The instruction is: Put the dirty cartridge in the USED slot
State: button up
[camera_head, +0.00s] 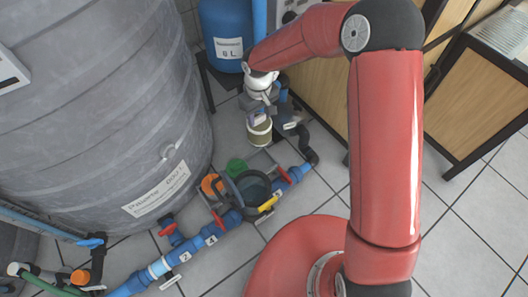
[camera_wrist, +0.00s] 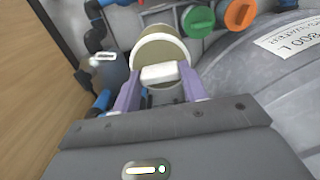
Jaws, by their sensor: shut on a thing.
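My gripper (camera_head: 260,113) is shut on a round cartridge (camera_head: 259,133) with a dull beige-olive side and a pale end. It hangs above the floor, just behind the pipe line in the head view. In the wrist view, the purple fingers of my gripper (camera_wrist: 160,88) close on the white tab of the cartridge (camera_wrist: 161,45). The cartridge's far end is hidden there. No slot marked USED can be made out in either view.
An open round housing (camera_head: 268,180) sits on the blue pipe (camera_head: 202,240), beside green (camera_head: 236,167) and orange (camera_head: 211,185) caps. A big grey tank (camera_head: 95,110) stands left, a blue tank (camera_head: 225,30) behind. A wooden cabinet (camera_head: 320,95) stands right. Tiled floor is clear at lower right.

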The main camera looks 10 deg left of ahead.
notch_tip(320, 180, down, 20)
jog(key=b, duration=0.1)
jog(key=shift+r+b, duration=0.25)
jog(key=shift+b, duration=0.1)
jog(key=shift+f, duration=0.1)
jog(key=o, duration=1.3)
